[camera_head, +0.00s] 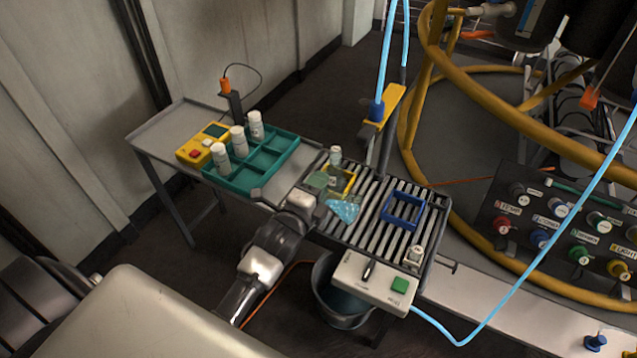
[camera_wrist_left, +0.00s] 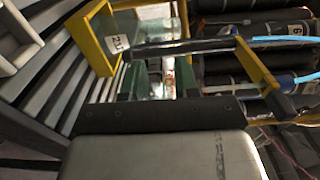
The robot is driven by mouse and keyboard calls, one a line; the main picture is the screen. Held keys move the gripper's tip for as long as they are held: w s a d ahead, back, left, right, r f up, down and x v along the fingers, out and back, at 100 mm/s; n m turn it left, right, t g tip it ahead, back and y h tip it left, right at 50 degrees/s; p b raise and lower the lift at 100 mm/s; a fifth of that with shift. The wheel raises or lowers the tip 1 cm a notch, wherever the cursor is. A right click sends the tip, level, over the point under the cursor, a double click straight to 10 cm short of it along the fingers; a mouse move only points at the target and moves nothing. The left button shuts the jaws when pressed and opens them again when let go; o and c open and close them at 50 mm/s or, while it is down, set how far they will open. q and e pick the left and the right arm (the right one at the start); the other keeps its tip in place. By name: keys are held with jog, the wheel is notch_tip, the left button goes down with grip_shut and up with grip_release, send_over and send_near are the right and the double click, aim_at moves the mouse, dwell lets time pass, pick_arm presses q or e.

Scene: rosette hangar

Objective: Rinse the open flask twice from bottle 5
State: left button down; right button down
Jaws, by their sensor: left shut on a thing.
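My left gripper (camera_head: 325,190) reaches over the slatted rack from the lower left. Its green fingers are shut on a clear glass vessel, which shows between them in the left wrist view (camera_wrist_left: 162,85); I cannot tell which vessel it is. A small pale bottle with a light cap (camera_head: 335,157) stands at the yellow frame (camera_head: 349,184), just beyond the fingers. A pale-blue, speckled, wedge-shaped thing (camera_head: 343,210) lies right of the gripper; I cannot tell whether it is glass or liquid. Three white bottles (camera_head: 238,138) stand in the teal tray (camera_head: 268,178); their numbers are unreadable.
An empty blue frame (camera_head: 403,210) sits on the slats. A control box with a green button (camera_head: 399,285) is at the front edge, above a dark bucket (camera_head: 342,305). A blue hose on a yellow bracket (camera_head: 385,104) rises behind. A yellow meter (camera_head: 203,143) stands left.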

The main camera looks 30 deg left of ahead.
pick_arm(q)
jog(key=shift+r+n+p, duration=0.1)
jog(key=shift+n+p, duration=1.5)
jog(key=shift+n, duration=2.2)
pick_arm(e)
jog(key=s+d+f, duration=0.2)
jog(key=s+f, duration=0.1)
jog(key=s, duration=0.7)
jog(key=shift+s+f+g, duration=0.15)
jog(key=shift+f+g, duration=0.05)
jog(key=shift+g, duration=0.2)
jog(key=shift+r, duration=0.1)
